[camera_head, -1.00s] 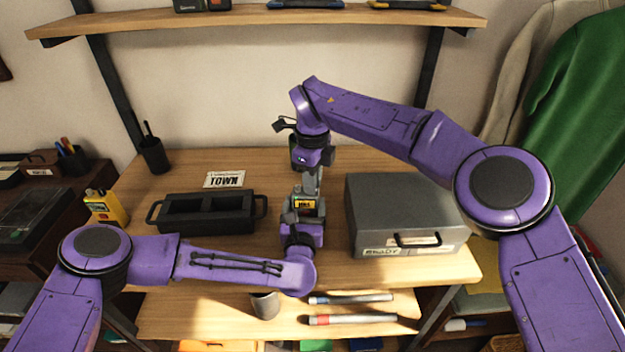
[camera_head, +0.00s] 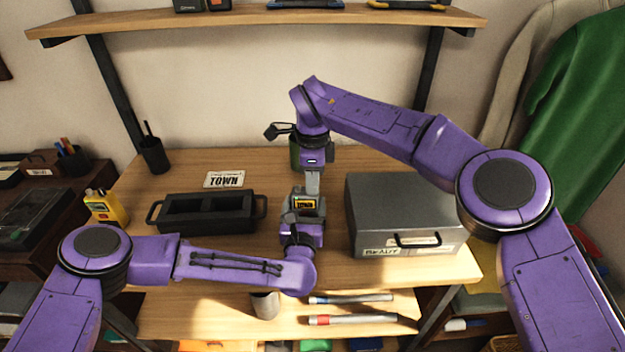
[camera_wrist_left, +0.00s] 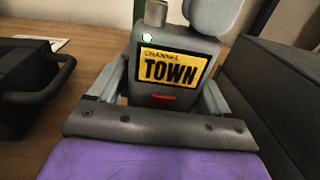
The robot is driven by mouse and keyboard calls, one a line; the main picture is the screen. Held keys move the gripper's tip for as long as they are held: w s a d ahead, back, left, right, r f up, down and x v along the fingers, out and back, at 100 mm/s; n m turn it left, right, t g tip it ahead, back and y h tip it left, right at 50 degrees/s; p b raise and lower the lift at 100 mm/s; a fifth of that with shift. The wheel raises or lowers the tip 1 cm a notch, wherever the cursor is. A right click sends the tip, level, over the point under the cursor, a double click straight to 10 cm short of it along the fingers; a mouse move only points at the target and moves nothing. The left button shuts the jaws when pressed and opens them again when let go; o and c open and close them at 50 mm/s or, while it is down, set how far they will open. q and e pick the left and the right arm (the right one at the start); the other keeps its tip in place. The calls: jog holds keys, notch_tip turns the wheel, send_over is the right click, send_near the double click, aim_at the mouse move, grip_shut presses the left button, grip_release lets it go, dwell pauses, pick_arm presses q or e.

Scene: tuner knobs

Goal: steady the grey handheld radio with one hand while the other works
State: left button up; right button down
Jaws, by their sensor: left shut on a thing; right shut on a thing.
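The grey handheld radio (camera_head: 305,213) stands upright near the table's middle. Its yellow screen reads "CHANNEL TOWN" in the left wrist view (camera_wrist_left: 172,66), with a red bar below and a small pale light at upper left. My left gripper (camera_head: 300,216) is shut on the radio's body from the near side, a finger on each side. My right gripper (camera_head: 312,190) comes down from above and is shut at the right of the radio's top, on what appears to be a knob hidden by its fingers. A stubby grey part (camera_wrist_left: 156,13) stands on the top's left.
A white card (camera_head: 224,179) reading "TOWN" lies behind the black tray (camera_head: 209,228) at left. A grey metal box (camera_head: 405,205) stands close on the right. A yellow device (camera_head: 106,207) is at far left. Two pens and a cup (camera_head: 265,305) are in front, lower down.

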jog(key=shift+w, duration=0.1)
jog(key=c, duration=1.1)
grip_release()
jog(key=shift+r, duration=0.1)
notch_tip(320, 180, up, 12)
jog(key=shift+f, duration=0.1)
pick_arm(q)
jog(key=o, duration=1.2)
